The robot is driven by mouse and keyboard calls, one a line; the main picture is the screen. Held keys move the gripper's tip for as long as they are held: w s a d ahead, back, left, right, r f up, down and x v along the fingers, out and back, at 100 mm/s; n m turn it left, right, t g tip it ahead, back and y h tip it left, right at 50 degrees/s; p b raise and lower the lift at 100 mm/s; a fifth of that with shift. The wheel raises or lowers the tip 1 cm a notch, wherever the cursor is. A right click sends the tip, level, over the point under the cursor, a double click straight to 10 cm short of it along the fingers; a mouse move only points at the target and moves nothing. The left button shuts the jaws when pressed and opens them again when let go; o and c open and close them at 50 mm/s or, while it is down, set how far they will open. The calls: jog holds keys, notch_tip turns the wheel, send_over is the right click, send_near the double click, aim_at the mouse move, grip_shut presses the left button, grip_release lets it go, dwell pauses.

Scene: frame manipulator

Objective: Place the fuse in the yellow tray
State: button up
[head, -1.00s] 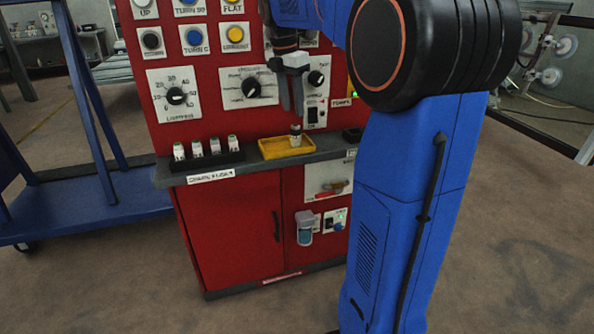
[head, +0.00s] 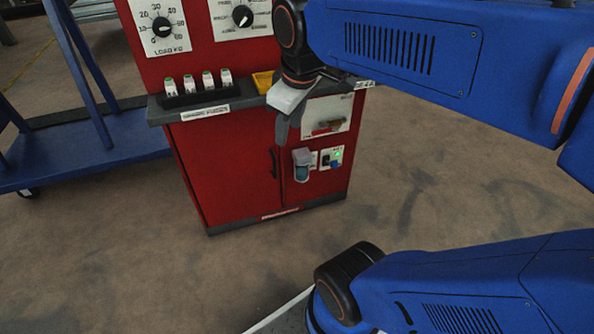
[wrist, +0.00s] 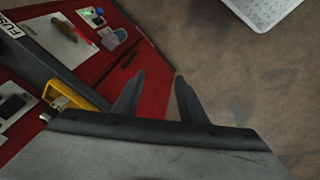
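The yellow tray (head: 263,82) sits on the grey ledge of the red cabinet, mostly hidden behind my arm in the head view. In the wrist view the tray (wrist: 88,95) shows at the left, with a pale fuse (wrist: 60,102) inside it, partly hidden by my gripper's body; whether it stands or lies is unclear. My gripper (wrist: 157,82) is open, with its two dark fingers apart and nothing between them. In the head view my gripper (head: 284,132) points down in front of the cabinet, below the ledge and clear of the tray.
Several white fuses with green tops stand in a black holder (head: 198,94) left of the tray. A blue cart (head: 85,160) stands left. Floor at right is open.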

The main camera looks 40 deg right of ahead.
jog(key=s+a+f+m+t, duration=0.1)
jog(key=s+a+f+m, duration=0.1)
jog(key=s+f+m, duration=0.3)
notch_tip(320, 180, down, 2)
jog(key=shift+s+a+f+y, duration=0.1)
jog(key=shift+s+a+y, duration=0.2)
jog(key=shift+s, duration=0.6)
